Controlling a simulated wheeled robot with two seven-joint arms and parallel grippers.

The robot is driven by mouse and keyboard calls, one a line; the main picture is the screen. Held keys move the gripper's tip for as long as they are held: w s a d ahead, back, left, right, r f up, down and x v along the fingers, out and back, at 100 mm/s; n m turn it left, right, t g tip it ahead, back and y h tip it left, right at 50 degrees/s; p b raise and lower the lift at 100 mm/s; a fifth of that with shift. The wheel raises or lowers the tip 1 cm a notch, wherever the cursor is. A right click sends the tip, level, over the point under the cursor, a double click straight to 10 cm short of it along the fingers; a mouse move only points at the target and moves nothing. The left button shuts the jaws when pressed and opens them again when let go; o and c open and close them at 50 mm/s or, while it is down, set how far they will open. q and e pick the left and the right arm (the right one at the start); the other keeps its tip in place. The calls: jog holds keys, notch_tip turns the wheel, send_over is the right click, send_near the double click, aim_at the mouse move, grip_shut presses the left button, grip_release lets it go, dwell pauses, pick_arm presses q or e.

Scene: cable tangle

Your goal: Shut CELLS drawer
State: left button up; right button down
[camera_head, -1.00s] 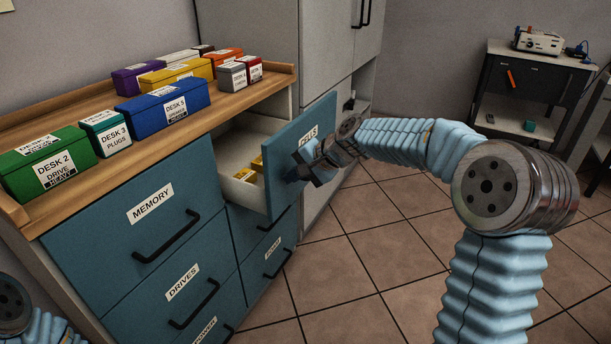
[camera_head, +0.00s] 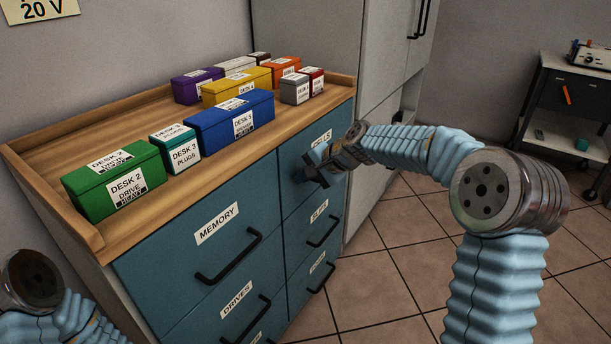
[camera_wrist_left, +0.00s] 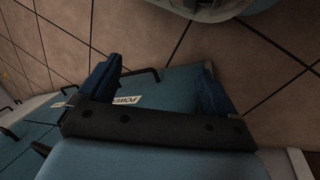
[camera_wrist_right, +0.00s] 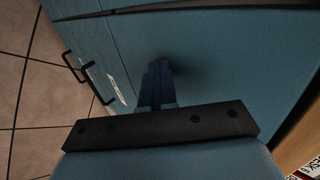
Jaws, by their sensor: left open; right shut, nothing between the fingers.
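The CELLS drawer (camera_head: 325,168) is the top right drawer of the blue cabinet in the head view. Its front looks flush with the drawer fronts beside and below it, and its inside no longer shows. My right gripper (camera_head: 309,172) is at this front, partly covering it and the CELLS label. In the right wrist view, the shut, empty fingers (camera_wrist_right: 157,80) point at the blue front and seem to touch it; the contact itself is hard to see. My left gripper (camera_wrist_left: 155,90) is open and empty in the left wrist view, with the POWER drawer and floor beyond it.
The wooden cabinet top (camera_head: 55,150) carries several labelled boxes, such as the green DESK 2 box (camera_head: 115,180) and the blue one (camera_head: 230,122). The MEMORY drawer (camera_head: 205,260) is shut. A tall grey cabinet (camera_head: 385,100) stands right.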

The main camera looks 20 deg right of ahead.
jog(key=shift+w+a+r, duration=0.2)
jog(key=shift+a, duration=0.05)
